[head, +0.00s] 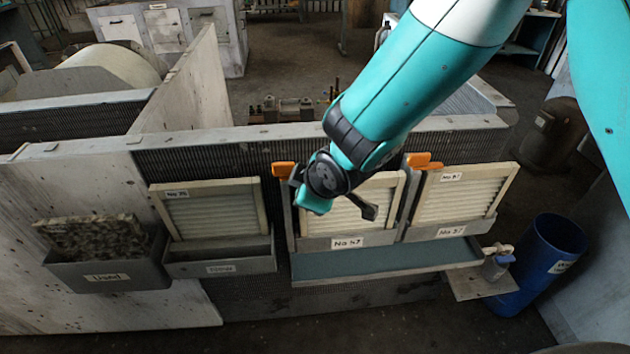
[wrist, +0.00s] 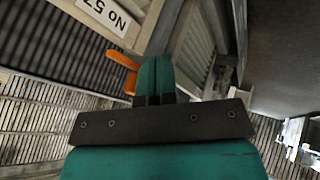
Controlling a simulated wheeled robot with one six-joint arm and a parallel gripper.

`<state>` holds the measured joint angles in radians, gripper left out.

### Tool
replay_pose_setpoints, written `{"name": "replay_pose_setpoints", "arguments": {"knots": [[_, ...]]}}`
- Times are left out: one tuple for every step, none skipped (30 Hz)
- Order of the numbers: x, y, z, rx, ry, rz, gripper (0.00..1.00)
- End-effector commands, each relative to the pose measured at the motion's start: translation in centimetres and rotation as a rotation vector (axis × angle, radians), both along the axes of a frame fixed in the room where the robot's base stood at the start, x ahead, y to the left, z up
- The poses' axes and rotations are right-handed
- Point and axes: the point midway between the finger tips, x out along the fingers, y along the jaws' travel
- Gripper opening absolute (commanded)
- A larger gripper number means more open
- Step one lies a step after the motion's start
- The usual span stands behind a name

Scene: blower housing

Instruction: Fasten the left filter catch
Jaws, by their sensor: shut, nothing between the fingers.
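The left orange catch (head: 283,169) sits at the upper left of the left filter bay, just left of my gripper (head: 313,203) in the head view. The left filter (head: 372,207), pale and pleated in a light frame, stands in its holder; my arm hides its upper left part. In the wrist view an orange catch (wrist: 122,60) shows close beside the fingers of my gripper (wrist: 155,70); part of it lies behind them. I cannot tell whether they touch. The teal fingers are together, with nothing between them.
The right filter (head: 455,200) stands in its holder with orange catch pieces (head: 425,161) at its upper left. A No 35 filter (head: 213,212) and a Used bin (head: 110,273) with a dirty filter are to the left. A ledge (head: 385,262) runs below; a blue bin (head: 540,260) stands right.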

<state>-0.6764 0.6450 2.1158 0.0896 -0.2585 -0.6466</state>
Motion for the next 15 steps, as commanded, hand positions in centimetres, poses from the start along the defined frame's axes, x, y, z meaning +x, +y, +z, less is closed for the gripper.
{"name": "replay_pose_setpoints", "arguments": {"knots": [[-0.7,-0.2,0.4,0.001,-0.002,0.001,0.00],[-0.9,-0.7,1.3,0.004,-0.004,-0.002,0.00],[-1.4,-1.1,2.1,0.005,-0.005,-0.002,0.00],[-1.7,-1.3,2.6,0.004,-0.004,0.000,0.00],[-2.1,-1.4,3.2,0.005,-0.004,0.002,0.00],[-2.5,-1.7,3.9,0.005,-0.004,0.004,0.00],[-2.8,-1.9,4.5,0.005,-0.004,0.007,0.00],[-3.1,-2.0,5.0,0.004,-0.003,0.008,0.00],[-3.5,-2.3,5.6,0.004,-0.004,0.009,0.00],[-3.7,-2.5,6.0,0.005,-0.003,0.009,0.00],[-3.9,-2.7,6.3,0.004,-0.002,0.009,0.00],[-4.2,-2.9,6.8,0.004,-0.003,0.009,0.00],[-4.3,-3.0,7.1,0.004,-0.002,0.010,0.00],[-4.5,-3.2,7.3,0.004,-0.002,0.010,0.00],[-4.6,-3.4,7.6,0.003,-0.001,0.010,0.00]]}}
